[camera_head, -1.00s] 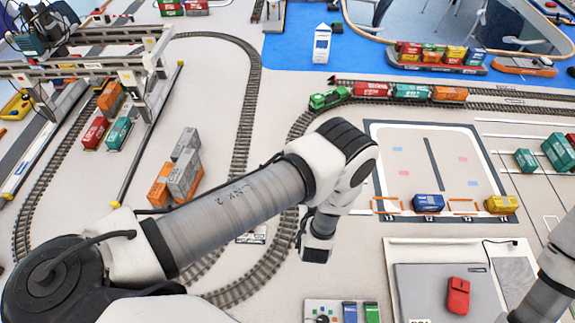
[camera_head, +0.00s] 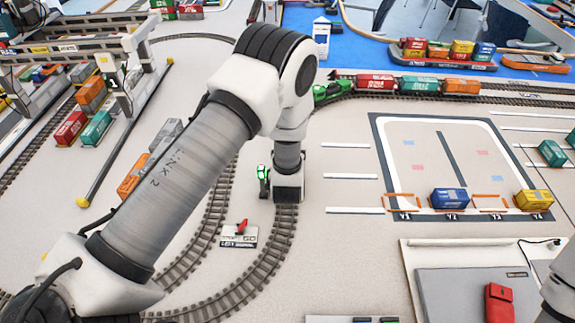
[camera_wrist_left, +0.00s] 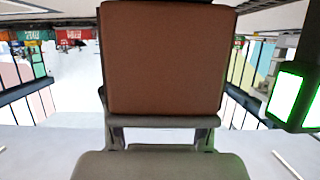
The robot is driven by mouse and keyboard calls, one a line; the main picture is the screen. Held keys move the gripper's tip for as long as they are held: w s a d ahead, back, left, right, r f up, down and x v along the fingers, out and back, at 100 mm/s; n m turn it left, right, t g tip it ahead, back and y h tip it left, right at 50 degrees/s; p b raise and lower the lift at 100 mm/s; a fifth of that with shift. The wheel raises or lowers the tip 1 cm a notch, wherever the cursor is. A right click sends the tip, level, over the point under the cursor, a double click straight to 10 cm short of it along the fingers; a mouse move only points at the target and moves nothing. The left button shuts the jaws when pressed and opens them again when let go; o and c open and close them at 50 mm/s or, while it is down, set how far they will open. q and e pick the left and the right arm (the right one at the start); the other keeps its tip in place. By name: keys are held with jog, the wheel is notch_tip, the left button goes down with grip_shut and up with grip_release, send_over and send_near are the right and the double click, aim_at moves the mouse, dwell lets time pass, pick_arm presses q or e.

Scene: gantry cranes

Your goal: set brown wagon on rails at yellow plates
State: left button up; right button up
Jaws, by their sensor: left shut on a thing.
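My left gripper (camera_wrist_left: 160,123) is shut on the brown wagon (camera_wrist_left: 165,58), whose flat brown face fills the upper middle of the left wrist view. In the head view my left wrist is over the curved rails (camera_head: 263,268), left of the parking yard. The wagon and fingertips are hidden there behind my wrist. I cannot tell whether the wagon touches the rails. No yellow plates can be made out. My right gripper is out of view; only part of my right arm shows at the lower right edge.
A green-lit signal (camera_head: 263,176) stands close beside my left wrist; its lamp also shows in the wrist view (camera_wrist_left: 287,95). A red lever (camera_head: 242,226) is left of the rails. A green locomotive with wagons (camera_head: 375,83) stands behind. Gantry cranes (camera_head: 75,45) are at the left.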

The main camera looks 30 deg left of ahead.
pick_arm(q)
jog(key=shift+w+a+f, duration=0.2)
jog(key=shift+a, duration=0.1)
jog(key=f+b, duration=0.1)
jog(key=f, duration=0.1)
jog(key=b, duration=0.1)
jog(key=shift+s+d+f+b, duration=0.1)
jog(key=shift+d+f+b, duration=0.2)
jog(key=shift+f, duration=0.2)
jog(key=shift+a, duration=0.1)
jog(key=shift+f, duration=0.1)
jog(key=o, duration=1.3)
jog(key=shift+o, duration=0.2)
